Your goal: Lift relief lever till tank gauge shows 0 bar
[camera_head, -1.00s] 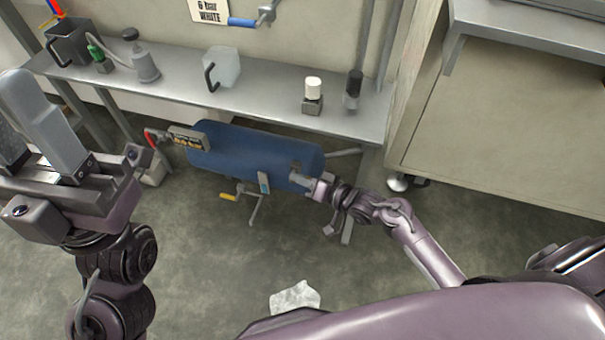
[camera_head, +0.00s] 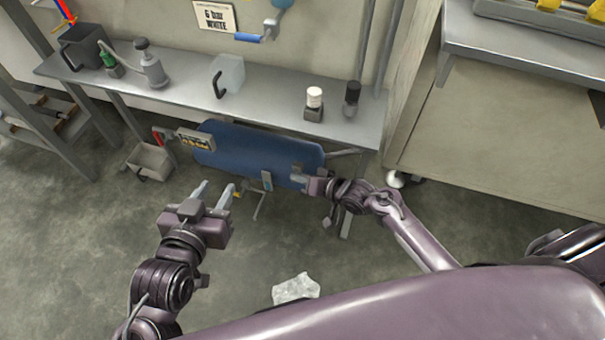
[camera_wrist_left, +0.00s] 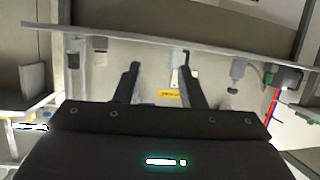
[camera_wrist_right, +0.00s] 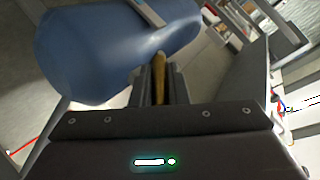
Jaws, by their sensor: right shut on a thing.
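The blue tank (camera_head: 265,150) hangs under the bench and also shows in the right wrist view (camera_wrist_right: 95,50). A small box with a lit or labelled face (camera_head: 195,141) sits at its left end; its reading is too small to tell. My right gripper (camera_head: 303,181) is at the tank's right end. In the right wrist view its fingers are shut on a brass-coloured lever (camera_wrist_right: 159,75). My left gripper (camera_head: 215,188) is open and empty, in front of and below the tank's left part. Its spread fingers also show in the left wrist view (camera_wrist_left: 160,70).
A red handle (camera_head: 158,138) is left of the tank. A crank-shaped rod (camera_head: 259,205) hangs below it. A grey bin (camera_head: 149,162) and crumpled plastic (camera_head: 296,288) lie on the floor.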

